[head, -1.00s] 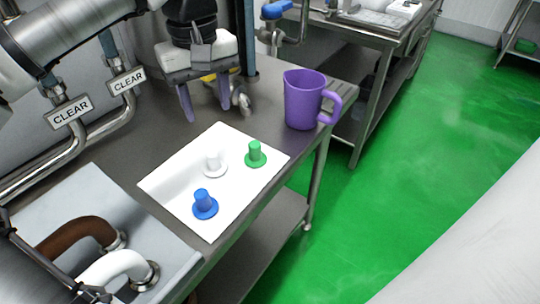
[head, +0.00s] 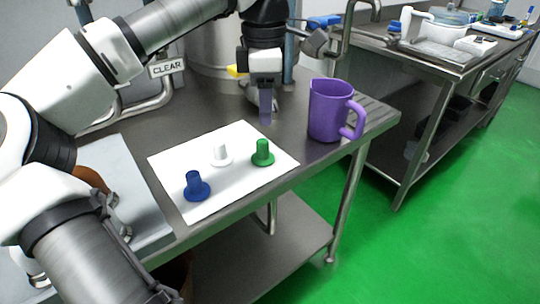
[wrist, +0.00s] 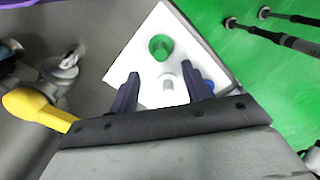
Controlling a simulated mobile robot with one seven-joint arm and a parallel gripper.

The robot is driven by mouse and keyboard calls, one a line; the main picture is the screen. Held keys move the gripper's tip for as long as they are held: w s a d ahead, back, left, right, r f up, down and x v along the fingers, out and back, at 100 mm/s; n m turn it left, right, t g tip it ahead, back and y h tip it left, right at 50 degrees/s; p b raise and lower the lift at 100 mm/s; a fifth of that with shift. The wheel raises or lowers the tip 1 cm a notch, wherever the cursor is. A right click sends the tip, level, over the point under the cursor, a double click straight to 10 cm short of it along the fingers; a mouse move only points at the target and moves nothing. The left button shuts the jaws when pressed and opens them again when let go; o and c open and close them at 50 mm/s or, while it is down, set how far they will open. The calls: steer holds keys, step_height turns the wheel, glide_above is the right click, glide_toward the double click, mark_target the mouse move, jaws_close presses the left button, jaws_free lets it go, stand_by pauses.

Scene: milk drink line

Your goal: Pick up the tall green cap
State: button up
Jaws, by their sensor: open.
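The tall green cap (head: 262,153) stands upright on its wide flange at the right part of a white sheet on the steel table. In the wrist view the green cap (wrist: 160,46) lies beyond the fingertips, roughly centred between them. My gripper (head: 266,108) hangs over the table behind the sheet, apart from the cap. In the wrist view my gripper's two dark purple fingers (wrist: 165,84) are spread, with nothing held between them. In the head view the fingers overlap, nearly edge-on.
A white cap (head: 221,153) and a blue cap (head: 195,185) stand on the same white sheet (head: 215,199). A purple jug (head: 329,112) stands right of my gripper, near the table edge. A yellow-handled valve (wrist: 35,108) shows at left in the wrist view.

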mark_target(263, 141)
step_height(263, 141, down, 5)
steer(key=shift+r, duration=0.1)
steer(key=shift+a+f, duration=0.15)
steer(key=shift+f, duration=1.15)
steer(key=shift+a+f, duration=0.1)
steer(key=shift+f, duration=1.2)
jaws_close()
